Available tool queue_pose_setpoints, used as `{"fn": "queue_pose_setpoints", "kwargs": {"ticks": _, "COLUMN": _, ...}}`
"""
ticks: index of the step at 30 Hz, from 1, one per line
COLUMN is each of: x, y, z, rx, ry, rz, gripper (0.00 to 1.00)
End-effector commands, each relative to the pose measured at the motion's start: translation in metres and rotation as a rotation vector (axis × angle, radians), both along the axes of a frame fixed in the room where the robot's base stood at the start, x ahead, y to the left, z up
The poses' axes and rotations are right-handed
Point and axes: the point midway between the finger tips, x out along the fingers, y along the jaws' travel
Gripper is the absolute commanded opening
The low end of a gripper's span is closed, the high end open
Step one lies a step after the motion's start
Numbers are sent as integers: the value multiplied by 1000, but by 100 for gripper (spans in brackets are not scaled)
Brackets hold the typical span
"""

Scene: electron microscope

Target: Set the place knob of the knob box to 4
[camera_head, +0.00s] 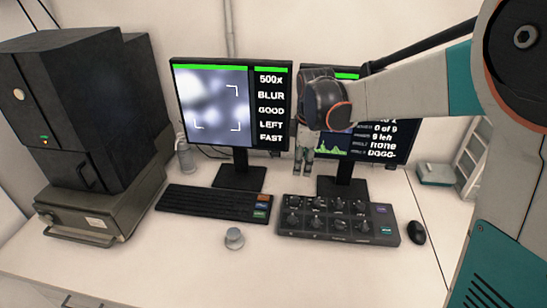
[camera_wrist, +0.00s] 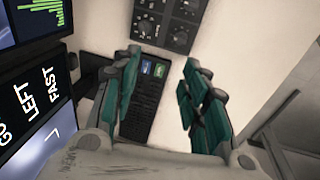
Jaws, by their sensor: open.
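The knob box (camera_head: 365,227) is a dark panel with two rows of round knobs and coloured buttons at its right end. It lies on the desk below the right monitor. Its labels and knob settings are too small to read, so I cannot tell which is the place knob. The box also shows at the top of the wrist view (camera_wrist: 166,27), partly cut off. My gripper (camera_head: 304,160) hangs above and behind the box's left part, apart from it. In the wrist view its green fingers (camera_wrist: 165,60) are spread with nothing between them.
A dark keyboard (camera_head: 205,202) lies left of the box and a mouse (camera_head: 417,232) right of it. A small grey dial (camera_head: 234,239) stands in front. The left monitor (camera_head: 215,105) reads 500x, BLUR, GOOD, LEFT, FAST. The right monitor (camera_head: 398,148) is partly hidden by my arm.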

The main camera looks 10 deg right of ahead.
Motion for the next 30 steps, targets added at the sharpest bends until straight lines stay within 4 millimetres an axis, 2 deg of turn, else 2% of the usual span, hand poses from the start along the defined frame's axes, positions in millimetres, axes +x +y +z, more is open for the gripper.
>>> {"fn": "queue_pose_setpoints", "kwargs": {"ticks": 1, "x": 15, "y": 1, "z": -6, "rx": -10, "ry": 21, "rz": 56, "gripper": 41}}
{"fn": "queue_pose_setpoints", "kwargs": {"ticks": 6, "x": 51, "y": 2, "z": -39, "rx": -36, "ry": 92, "rz": 263, "gripper": 41}}
{"fn": "queue_pose_setpoints", "kwargs": {"ticks": 12, "x": 75, "y": 3, "z": -72, "rx": -47, "ry": 152, "rz": 440, "gripper": 41}}
{"fn": "queue_pose_setpoints", "kwargs": {"ticks": 23, "x": 83, "y": 4, "z": -106, "rx": -48, "ry": 176, "rz": 518, "gripper": 41}}
{"fn": "queue_pose_setpoints", "kwargs": {"ticks": 30, "x": 83, "y": 3, "z": -152, "rx": -48, "ry": 175, "rz": 516, "gripper": 41}}
